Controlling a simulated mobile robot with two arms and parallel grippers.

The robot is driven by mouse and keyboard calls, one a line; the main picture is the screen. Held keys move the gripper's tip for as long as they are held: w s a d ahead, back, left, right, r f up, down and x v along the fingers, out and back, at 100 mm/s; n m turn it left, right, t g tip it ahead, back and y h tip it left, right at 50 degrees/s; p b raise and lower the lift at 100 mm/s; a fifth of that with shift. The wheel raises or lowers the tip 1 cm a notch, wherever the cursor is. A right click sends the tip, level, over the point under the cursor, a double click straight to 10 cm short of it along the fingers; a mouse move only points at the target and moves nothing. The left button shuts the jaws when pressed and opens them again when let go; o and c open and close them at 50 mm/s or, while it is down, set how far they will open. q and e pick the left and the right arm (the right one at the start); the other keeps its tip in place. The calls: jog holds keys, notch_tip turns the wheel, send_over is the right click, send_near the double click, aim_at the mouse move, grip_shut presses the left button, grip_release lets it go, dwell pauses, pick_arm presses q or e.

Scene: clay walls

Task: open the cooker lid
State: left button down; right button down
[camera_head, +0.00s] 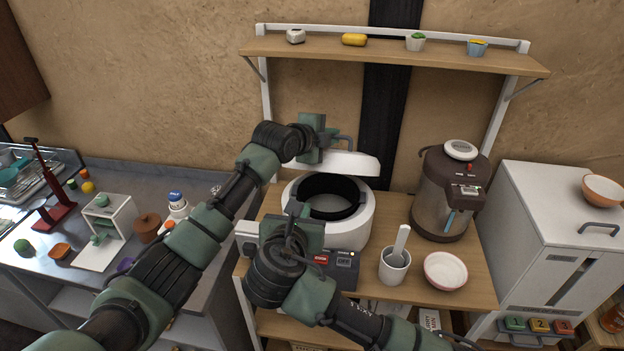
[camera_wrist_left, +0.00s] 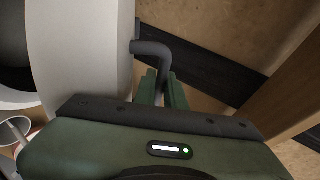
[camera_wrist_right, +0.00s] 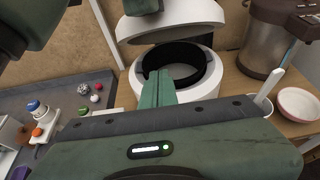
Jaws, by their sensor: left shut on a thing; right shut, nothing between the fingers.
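The white cooker (camera_head: 365,212) stands on the wooden shelf unit, and its round black inside (camera_head: 325,203) shows. Its white lid (camera_head: 352,164) is raised above the rear of the body, with a clear gap at the front. My left gripper (camera_head: 328,139) is shut on the grey lid handle (camera_wrist_left: 156,50), with the lid (camera_wrist_left: 75,45) beside it in the left wrist view. My right gripper (camera_head: 297,209) is shut and empty in front of the cooker's left side. In the right wrist view, its closed fingers (camera_wrist_right: 158,88) overlap the cooker's rim.
A brown hot-water pot (camera_head: 440,195), a mortar with a pestle (camera_head: 394,266) and a white bowl (camera_head: 446,271) stand right of the cooker. A wall shelf (camera_head: 400,56) hangs above. The metal counter (camera_head: 110,175) on the left holds several small items.

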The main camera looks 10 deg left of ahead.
jog(key=w, duration=1.1)
jog(key=shift+w+f, duration=0.2)
